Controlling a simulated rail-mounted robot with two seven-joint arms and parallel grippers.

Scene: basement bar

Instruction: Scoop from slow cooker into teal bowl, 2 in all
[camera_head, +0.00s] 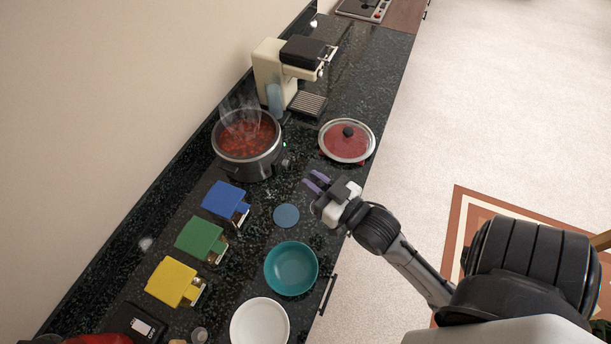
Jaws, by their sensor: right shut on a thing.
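The slow cooker (249,162) stands open at the back of the counter, with chunky red food (245,138) steaming inside. The teal bowl (291,268) stands upright near the counter's front edge and looks empty. My right gripper (316,182) has purple fingers and is over the counter, to the right of the cooker and beyond the teal bowl. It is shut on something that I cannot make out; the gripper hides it. No ladle can be clearly seen. My left gripper is not in view.
A lid (347,142) lies right of the cooker. A coffee machine (268,70) stands behind. Blue (224,198), green (201,236) and yellow (171,281) blocky objects line the left. A blue disc (286,215) and a white bowl (260,323) flank the teal bowl.

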